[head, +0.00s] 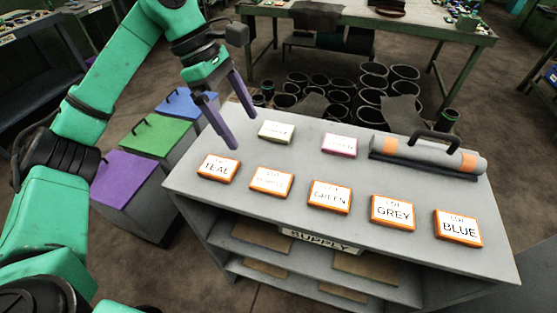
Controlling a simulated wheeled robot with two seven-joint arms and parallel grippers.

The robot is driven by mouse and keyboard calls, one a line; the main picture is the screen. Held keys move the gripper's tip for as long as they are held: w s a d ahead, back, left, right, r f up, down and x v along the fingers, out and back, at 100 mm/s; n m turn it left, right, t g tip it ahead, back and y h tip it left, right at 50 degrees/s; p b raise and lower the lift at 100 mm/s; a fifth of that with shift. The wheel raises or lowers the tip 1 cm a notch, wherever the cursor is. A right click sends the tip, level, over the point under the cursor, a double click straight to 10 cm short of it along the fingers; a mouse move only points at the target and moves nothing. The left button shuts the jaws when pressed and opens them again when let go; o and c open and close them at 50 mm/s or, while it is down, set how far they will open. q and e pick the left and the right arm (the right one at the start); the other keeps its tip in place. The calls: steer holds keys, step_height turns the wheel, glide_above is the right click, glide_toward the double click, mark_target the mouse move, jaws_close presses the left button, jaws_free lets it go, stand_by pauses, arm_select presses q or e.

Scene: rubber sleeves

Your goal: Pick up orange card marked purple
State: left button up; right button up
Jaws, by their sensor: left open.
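Several orange-edged cards lie in a front row on the grey shelf top. The second from the left, an orange card (271,181), has faint lettering that I cannot read surely. Beside it are orange cards marked TEAL (219,168), GREEN (329,196), GREY (393,212) and BLUE (458,228). My left gripper (244,130) is open and empty, fingers pointing down over the back left part of the shelf top, behind the TEAL card. My right gripper is not in view.
A yellow-green card (276,131) and a pink card (339,146) lie in the back row. A grey roll with a black handle (425,153) lies at the back right. Purple (127,178), green (157,136) and blue (187,104) lidded bins stand left of the shelf (300,160).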

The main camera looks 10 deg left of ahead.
arm_select(q)
steer(key=p, duration=0.2)
glide_toward(270, 179)
steer(key=shift+s+d+f, duration=0.45)
steer(key=shift+s+d, duration=0.05)
steer(key=shift+s, duration=0.2)
steer(key=x, duration=0.2)
steer(key=p+x, duration=0.1)
steer(key=x, duration=0.1)
steer(key=w+p+x, duration=0.1)
steer(key=x, duration=0.1)
steer(key=shift+f, duration=0.5)
steer(key=shift+w, duration=0.1)
steer(key=c, duration=1.3)
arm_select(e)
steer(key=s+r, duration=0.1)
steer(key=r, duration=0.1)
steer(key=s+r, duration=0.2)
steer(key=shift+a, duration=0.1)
